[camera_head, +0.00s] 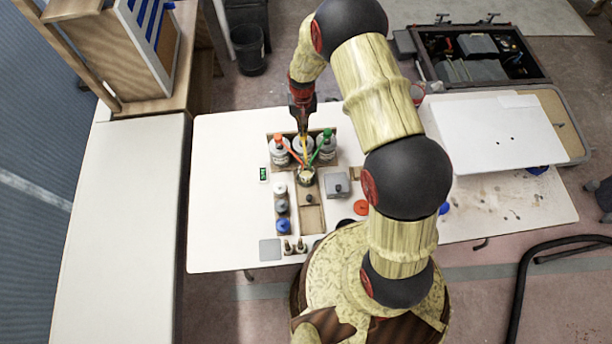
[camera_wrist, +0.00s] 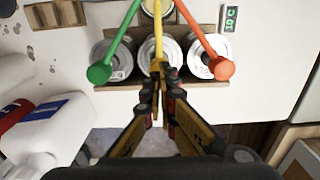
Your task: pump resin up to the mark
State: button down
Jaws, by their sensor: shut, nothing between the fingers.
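Three tins stand in a row in a wooden rack (camera_head: 272,137), each with a coloured pump: orange (camera_head: 278,139), yellow (camera_wrist: 158,35) and green (camera_head: 327,133). Their labels are too small to read, so I cannot tell which holds resin. The pump spouts lean in toward a cup (camera_head: 306,176) in front of the rack. The cup has something pale in it; its mark and level cannot be made out. My gripper (camera_wrist: 160,72) is shut and empty, pointing down above the middle tin (camera_wrist: 172,50), at the yellow pump's head.
A small green-digit display (camera_wrist: 229,18) stands beside the rack. Small jars (camera_head: 282,208), a grey box (camera_head: 337,185) and an orange lid (camera_head: 361,207) lie nearer on the white table.

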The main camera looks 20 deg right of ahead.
jog(key=shift+f+b, duration=1.35)
jog(key=shift+f, duration=0.65)
jog(key=shift+r, duration=0.1)
jog(key=shift+r+p, duration=1)
jog(key=shift+r, duration=1.2)
jog(key=shift+r+p, duration=0.55)
jog(key=shift+r, duration=0.95)
